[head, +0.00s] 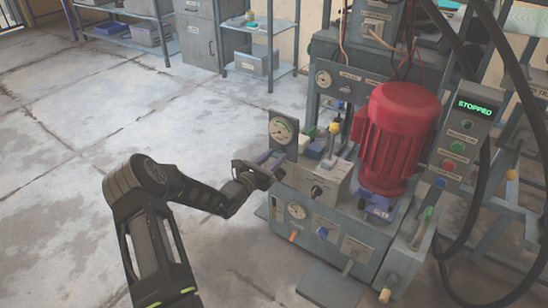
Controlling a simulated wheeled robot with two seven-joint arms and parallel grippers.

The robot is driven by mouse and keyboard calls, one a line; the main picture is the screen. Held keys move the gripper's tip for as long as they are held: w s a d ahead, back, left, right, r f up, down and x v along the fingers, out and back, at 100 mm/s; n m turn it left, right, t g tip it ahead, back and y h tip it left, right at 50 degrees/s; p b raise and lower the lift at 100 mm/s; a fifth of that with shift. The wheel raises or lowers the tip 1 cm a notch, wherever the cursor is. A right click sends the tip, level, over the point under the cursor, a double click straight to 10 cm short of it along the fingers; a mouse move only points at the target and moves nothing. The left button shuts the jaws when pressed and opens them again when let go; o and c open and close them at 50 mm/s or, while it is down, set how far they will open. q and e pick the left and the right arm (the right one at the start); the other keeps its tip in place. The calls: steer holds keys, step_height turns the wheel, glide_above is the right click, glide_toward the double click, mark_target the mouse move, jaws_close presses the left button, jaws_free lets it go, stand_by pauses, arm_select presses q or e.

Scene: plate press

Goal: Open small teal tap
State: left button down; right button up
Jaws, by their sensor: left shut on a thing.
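My left gripper (268,174) reaches the left edge of the grey press unit (352,215), just below a round gauge (283,130). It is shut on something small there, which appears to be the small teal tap. The fingers hide the tap, so I cannot make out its handle or its angle. A purple-blue part (263,157) shows right behind the fingers. My right gripper is not in view.
A red motor (398,135) stands on the unit, right of my gripper. A control box (468,130) reads STOPPED. Black hoses hang at the right. A yellow-knobbed lever (335,128) stands near the gauge. Shelves (262,50) are at the back; the left floor is clear.

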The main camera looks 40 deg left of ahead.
arm_select(q)
steer(key=n+p, duration=0.3)
steer(key=shift+r+n+p, duration=0.15)
steer(key=shift+n+p, duration=0.15)
steer(key=n+p, duration=0.2)
steer(key=n, duration=0.1)
steer(key=shift+a+n, duration=0.1)
steer(key=shift+n, duration=0.2)
steer(key=n+p, duration=0.1)
steer(key=n, duration=0.1)
steer(key=n+p, duration=0.1)
steer(key=n, duration=0.2)
steer(key=shift+a+f+p, duration=0.1)
steer(key=shift+f+p, duration=0.1)
steer(key=shift+p, duration=0.1)
steer(key=n+p, duration=0.1)
steer(key=n, duration=0.4)
steer(key=shift+f, duration=0.15)
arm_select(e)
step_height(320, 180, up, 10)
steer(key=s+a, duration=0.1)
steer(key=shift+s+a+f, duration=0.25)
arm_select(q)
steer(key=shift+n, duration=0.3)
steer(key=c, duration=1)
jaws_free()
steer(key=shift+o, duration=0.2)
